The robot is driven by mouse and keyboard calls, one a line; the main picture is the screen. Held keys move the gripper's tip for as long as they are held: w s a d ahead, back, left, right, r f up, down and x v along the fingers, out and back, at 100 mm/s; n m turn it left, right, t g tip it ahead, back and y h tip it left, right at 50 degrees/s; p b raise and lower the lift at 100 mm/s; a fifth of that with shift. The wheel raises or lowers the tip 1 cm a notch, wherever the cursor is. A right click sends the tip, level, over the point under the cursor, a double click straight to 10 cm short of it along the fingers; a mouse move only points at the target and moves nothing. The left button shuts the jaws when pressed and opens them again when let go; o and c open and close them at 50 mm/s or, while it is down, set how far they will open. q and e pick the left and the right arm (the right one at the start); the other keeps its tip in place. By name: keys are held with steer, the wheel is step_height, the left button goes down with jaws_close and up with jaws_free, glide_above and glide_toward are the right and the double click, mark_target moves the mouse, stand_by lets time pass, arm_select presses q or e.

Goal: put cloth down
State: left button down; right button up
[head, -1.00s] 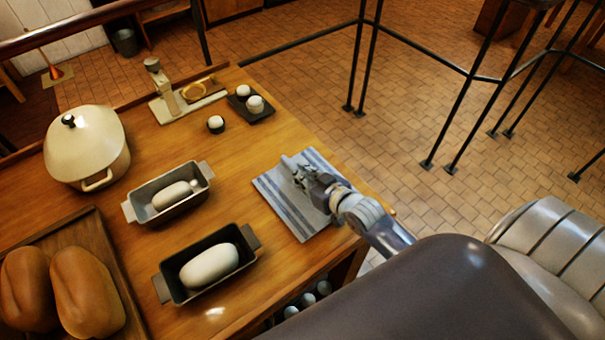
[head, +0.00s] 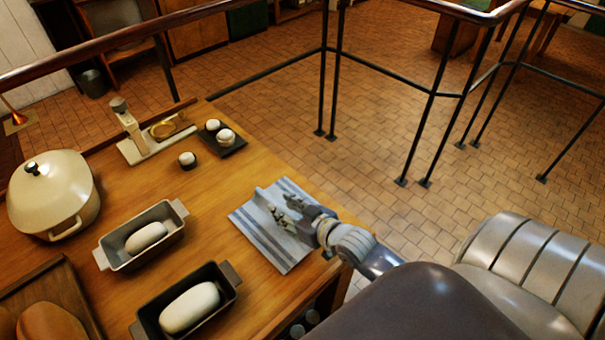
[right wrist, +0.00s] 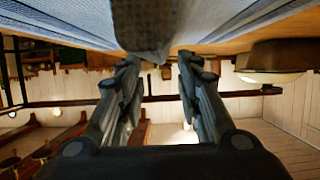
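The blue-and-white striped cloth (head: 262,228) lies on the wooden counter near its right edge, with a raised fold toward its far side. It also shows along the top of the right wrist view (right wrist: 60,38), where a dark grey piece (right wrist: 145,25), perhaps that fold, hangs in the middle. My right gripper (head: 284,206) is over the cloth, reaching in from the right. In the right wrist view my right gripper (right wrist: 158,68) has its fingers apart, with nothing visibly pinched between them. My left gripper is not in view.
Two loaf tins with dough, a grey one (head: 115,258) and a dark one (head: 228,296), stand left of the cloth. A cream pot (head: 60,185), a scale (head: 150,147) and a small dark tray (head: 236,149) stand farther back. A metal railing (head: 390,80) is beyond.

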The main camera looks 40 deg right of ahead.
steer(key=b+v, duration=0.1)
steer(key=v, duration=0.8)
steer(key=shift+f, duration=0.1)
stand_by(0.3)
